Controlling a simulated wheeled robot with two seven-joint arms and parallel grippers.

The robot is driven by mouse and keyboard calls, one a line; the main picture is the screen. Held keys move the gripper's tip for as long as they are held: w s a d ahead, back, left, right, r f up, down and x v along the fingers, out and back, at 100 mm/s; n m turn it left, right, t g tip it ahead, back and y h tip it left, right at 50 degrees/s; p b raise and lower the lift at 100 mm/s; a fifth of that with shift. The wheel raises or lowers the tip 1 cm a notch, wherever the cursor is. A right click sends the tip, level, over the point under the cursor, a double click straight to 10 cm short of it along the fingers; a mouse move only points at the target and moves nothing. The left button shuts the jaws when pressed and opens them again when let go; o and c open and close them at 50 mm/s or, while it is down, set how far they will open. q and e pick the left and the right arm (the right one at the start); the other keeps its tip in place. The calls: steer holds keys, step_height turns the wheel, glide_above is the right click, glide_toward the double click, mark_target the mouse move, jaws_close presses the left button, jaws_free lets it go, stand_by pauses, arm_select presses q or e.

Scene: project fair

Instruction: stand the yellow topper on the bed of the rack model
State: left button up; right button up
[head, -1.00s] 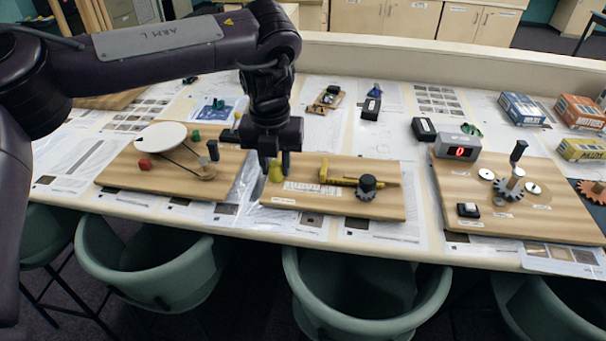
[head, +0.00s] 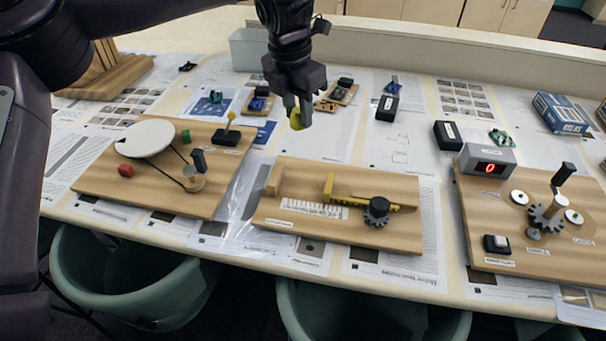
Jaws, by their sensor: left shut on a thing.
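My left gripper (head: 297,110) is shut on the small yellow topper (head: 296,120) and holds it up in the air. In the picture it shows beyond the back edge of the rack model. The jaws hide part of the topper. The rack model (head: 340,239) is the middle wooden board. It carries a yellow rack (head: 345,196), a dark pinion gear with a black knob (head: 377,209), a white scale strip (head: 313,209) and a wooden block (head: 274,180) at its left end. My right gripper is not in view.
A board with gears and a red-digit counter (head: 487,161) stands right. Black boxes, small electronics and a grey bin (head: 248,49) lie behind. Chairs line the front edge.

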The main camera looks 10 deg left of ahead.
arm_select(q)
glide_above(300, 186)
step_height(300, 186, down, 8)
step_height(300, 186, down, 3)
steer(key=shift+a+f, duration=0.1)
steer(key=shift+a, duration=0.05)
steer(key=shift+s+f, duration=0.1)
steer(key=shift+f, duration=1)
step_height(300, 186, down, 4)
steer(key=shift+r+p, duration=0.25)
steer(key=shift+p, duration=0.15)
steer(key=shift+f, duration=0.2)
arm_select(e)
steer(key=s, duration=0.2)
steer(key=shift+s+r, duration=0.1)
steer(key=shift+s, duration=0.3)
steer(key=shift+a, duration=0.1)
